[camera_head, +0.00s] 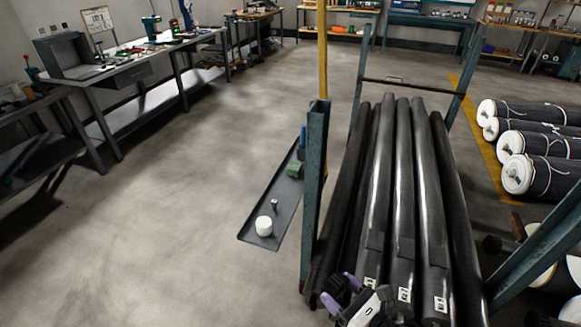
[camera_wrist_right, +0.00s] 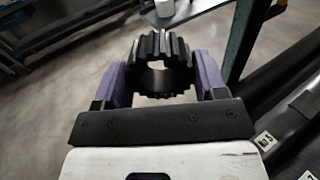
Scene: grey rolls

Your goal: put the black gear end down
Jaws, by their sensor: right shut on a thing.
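The black gear end (camera_wrist_right: 160,48) is a toothed ring with a round hole through it. In the right wrist view it sits between the two purple fingers of my right gripper (camera_wrist_right: 162,80), which is shut on it. In the head view my right gripper (camera_head: 338,291) is at the bottom, in front of the near ends of the long dark rolls (camera_head: 403,190). The gear is small and dark there and hard to separate from the rolls. My left gripper is not in view.
A narrow grey shelf (camera_head: 252,238) left of the teal rack post (camera_head: 315,190) holds a white cylinder (camera_head: 263,226), a small metal part (camera_head: 275,204) and a green block (camera_head: 295,170). White-ended rolls (camera_head: 518,174) lie at the right. The floor at left is clear.

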